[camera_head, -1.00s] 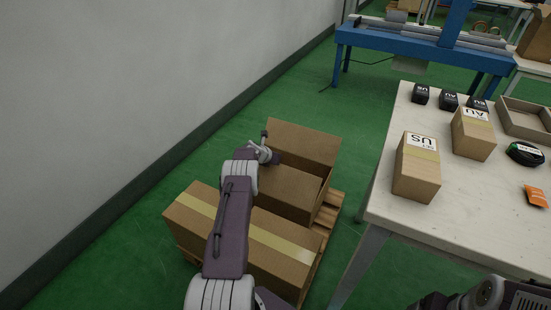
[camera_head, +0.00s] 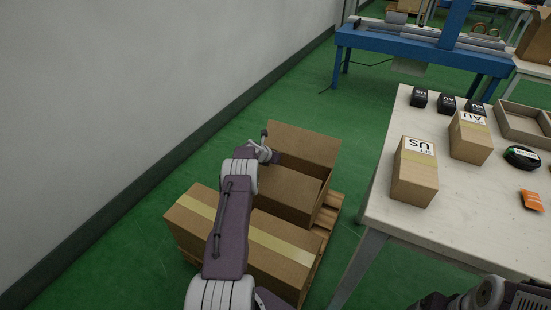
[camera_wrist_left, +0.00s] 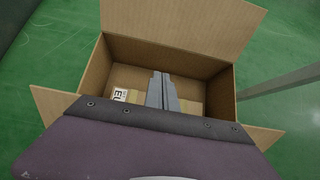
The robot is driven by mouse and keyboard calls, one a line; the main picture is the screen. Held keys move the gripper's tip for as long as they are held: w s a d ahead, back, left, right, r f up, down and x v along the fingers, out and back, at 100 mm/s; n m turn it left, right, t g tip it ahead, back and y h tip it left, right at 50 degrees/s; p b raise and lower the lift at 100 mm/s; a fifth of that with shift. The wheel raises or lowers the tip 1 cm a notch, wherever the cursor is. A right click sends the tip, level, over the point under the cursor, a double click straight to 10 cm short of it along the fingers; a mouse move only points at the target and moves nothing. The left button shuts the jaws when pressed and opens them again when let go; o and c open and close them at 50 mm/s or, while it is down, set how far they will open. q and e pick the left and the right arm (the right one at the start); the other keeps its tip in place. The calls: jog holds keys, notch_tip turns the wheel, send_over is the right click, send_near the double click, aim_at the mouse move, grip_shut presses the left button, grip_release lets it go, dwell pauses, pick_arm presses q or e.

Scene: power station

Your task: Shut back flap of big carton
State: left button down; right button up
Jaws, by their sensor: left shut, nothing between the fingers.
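The big carton (camera_head: 290,195) stands open on a pallet, behind a taped carton. Its back flap (camera_head: 308,143) stands up, tilted away from the opening. In the left wrist view the back flap (camera_wrist_left: 190,25) rises at the top. The left side flap (camera_wrist_left: 52,103) and right side flap (camera_wrist_left: 262,136) are spread outward; the front side is hidden by my gripper body. My left gripper (camera_wrist_left: 161,76) is shut and empty over the opening, apart from the back flap. In the head view my left gripper (camera_head: 264,153) is at the carton's left, its fingers unclear.
A box with an EU label (camera_wrist_left: 128,95) lies inside the carton. The taped carton (camera_head: 255,240) is on the pallet (camera_head: 328,215) in front. A white table (camera_head: 455,205) with boxes stands close on the right. A grey wall (camera_head: 130,90) is at the left, with green floor between.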

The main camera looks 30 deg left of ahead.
pick_arm(q)
notch_tip(320, 180, up, 10)
jog(key=p, duration=0.8)
jog(key=s+f+m, duration=0.1)
jog(key=m, duration=0.1)
jog(key=s+d+f+m, duration=0.1)
jog(key=m, duration=0.1)
jog(key=s+d+f+m, duration=0.1)
jog(key=m, duration=0.2)
jog(key=shift+d+f+g+h, duration=0.1)
jog(key=shift+d+g+h, duration=0.1)
jog(key=shift+g+h, duration=0.2)
jog(key=s+d+r+m+t+b, duration=0.1)
jog(key=s+m+b, duration=1)
jog(key=b, duration=1.1)
jog(key=s+r, duration=0.1)
jog(key=s, duration=0.1)
jog(key=shift+s+d+y, duration=0.15)
jog(key=shift+s+y, duration=0.15)
jog(key=shift+y, duration=0.1)
